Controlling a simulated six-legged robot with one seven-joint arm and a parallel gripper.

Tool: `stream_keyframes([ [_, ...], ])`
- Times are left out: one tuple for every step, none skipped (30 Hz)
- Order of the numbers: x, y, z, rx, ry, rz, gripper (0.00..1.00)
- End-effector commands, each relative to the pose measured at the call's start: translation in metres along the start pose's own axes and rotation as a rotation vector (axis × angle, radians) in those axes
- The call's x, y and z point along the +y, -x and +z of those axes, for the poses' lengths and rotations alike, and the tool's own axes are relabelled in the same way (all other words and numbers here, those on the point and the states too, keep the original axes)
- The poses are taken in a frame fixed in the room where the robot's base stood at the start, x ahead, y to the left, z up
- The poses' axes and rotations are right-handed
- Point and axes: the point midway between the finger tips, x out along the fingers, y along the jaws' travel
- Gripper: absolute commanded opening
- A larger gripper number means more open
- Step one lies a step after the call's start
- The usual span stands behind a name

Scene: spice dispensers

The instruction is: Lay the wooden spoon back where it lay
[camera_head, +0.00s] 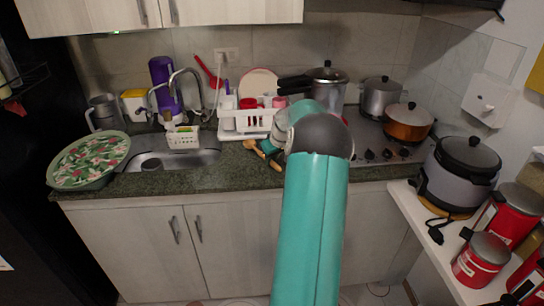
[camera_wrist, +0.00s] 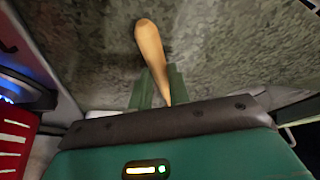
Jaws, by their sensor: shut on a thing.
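The wooden spoon (camera_wrist: 150,45) shows in the wrist view as a light brown, tapering shape, its wide rounded end away from me. My gripper (camera_wrist: 159,84) is shut on its narrow part, with a green finger on either side. The speckled countertop (camera_wrist: 225,45) lies behind the spoon. In the head view the spoon (camera_head: 251,145) shows as a small tan piece over the counter, in front of the white dish rack. My gripper (camera_head: 267,147) is beside it, partly hidden by my arm. I cannot tell whether the spoon touches the counter.
The white dish rack (camera_head: 241,121) stands just behind. The sink (camera_head: 205,158) is to the left, with a green patterned bowl (camera_head: 88,162) beyond it. The stove with pots (camera_head: 408,123) is to the right. Clear counter (camera_head: 234,178) runs along the front edge.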

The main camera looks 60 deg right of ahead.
Motion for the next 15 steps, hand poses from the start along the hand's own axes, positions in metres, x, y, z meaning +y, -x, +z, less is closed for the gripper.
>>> stream_keyframes([
  [0.0007,0.0000,0.0001,0.000,-0.001,0.001,0.00],
  [0.0007,0.0001,0.0001,0.000,-0.001,0.001,0.00],
  [0.0007,0.0001,0.0001,0.000,-0.001,0.001,0.00],
  [0.0007,0.0001,0.0001,0.000,-0.001,0.001,0.00],
  [0.0006,0.0001,0.0001,0.000,-0.001,0.001,0.00],
  [0.0006,0.0001,0.0001,0.000,-0.001,0.001,0.24],
  [0.0005,0.0001,0.0001,0.000,-0.001,0.001,0.30],
  [0.0005,0.0001,0.0001,0.000,-0.001,0.001,0.36],
  [0.0006,0.0002,0.0002,0.000,-0.001,0.001,0.43],
  [0.0006,0.0002,0.0002,0.000,-0.001,0.001,0.43],
  [0.0005,0.0002,0.0002,0.000,-0.001,0.001,0.43],
  [0.0005,0.0002,0.0002,0.000,-0.001,0.000,0.43],
  [0.0005,0.0002,0.0002,0.000,-0.001,0.000,0.43],
  [0.0005,0.0002,0.0003,0.000,-0.001,0.000,0.43],
  [0.0005,0.0002,0.0003,0.000,-0.001,0.000,0.43],
])
